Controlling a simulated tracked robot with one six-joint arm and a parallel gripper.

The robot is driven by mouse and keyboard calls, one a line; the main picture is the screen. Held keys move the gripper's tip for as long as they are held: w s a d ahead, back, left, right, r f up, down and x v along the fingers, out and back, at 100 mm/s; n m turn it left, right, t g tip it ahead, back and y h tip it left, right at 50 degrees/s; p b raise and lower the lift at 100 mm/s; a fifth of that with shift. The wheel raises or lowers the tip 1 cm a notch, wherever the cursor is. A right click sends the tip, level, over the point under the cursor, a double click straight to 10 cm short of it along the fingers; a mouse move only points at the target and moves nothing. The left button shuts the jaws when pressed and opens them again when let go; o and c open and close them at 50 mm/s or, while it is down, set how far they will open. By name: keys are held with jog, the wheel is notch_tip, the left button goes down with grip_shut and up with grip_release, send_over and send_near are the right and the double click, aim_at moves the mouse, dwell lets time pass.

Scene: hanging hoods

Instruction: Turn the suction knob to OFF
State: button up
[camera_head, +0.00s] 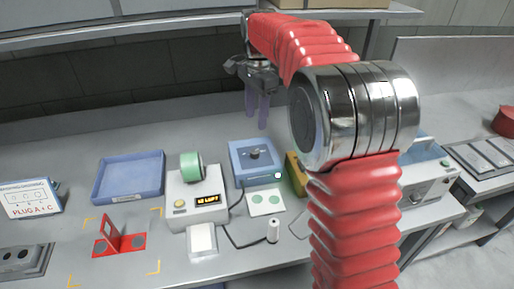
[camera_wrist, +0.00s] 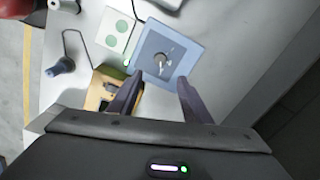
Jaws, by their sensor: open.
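A blue box (camera_head: 241,150) with a dark round knob (camera_head: 255,154) on its sloping top stands on the bench in the head view. In the wrist view the same box (camera_wrist: 187,35) lies beyond my fingertips, with the knob (camera_wrist: 160,60) and its pointer near the middle of the panel. The panel markings are too small to read. My gripper (camera_head: 257,122) is open and empty, fingers pointing down, above and behind the knob in the head view. In the wrist view the gripper (camera_wrist: 161,80) has its fingers spread to either side of the knob, apart from it.
A white unit (camera_head: 183,192) with a green roll (camera_head: 192,166) and lit display stands left of the box. A yellow block (camera_head: 295,175) is close on its right. A blue tray (camera_head: 128,178) sits farther left.

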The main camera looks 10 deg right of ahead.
aim_at(255, 151)
jog(key=shift+f, duration=0.1)
jog(key=f, duration=1.3)
jog(key=shift+w+a+f, duration=0.1)
jog(key=shift+w+f, duration=0.25)
jog(key=c, duration=1)
jog(key=shift+d, duration=0.2)
jog(key=shift+c, duration=0.2)
jog(key=shift+a, duration=0.15)
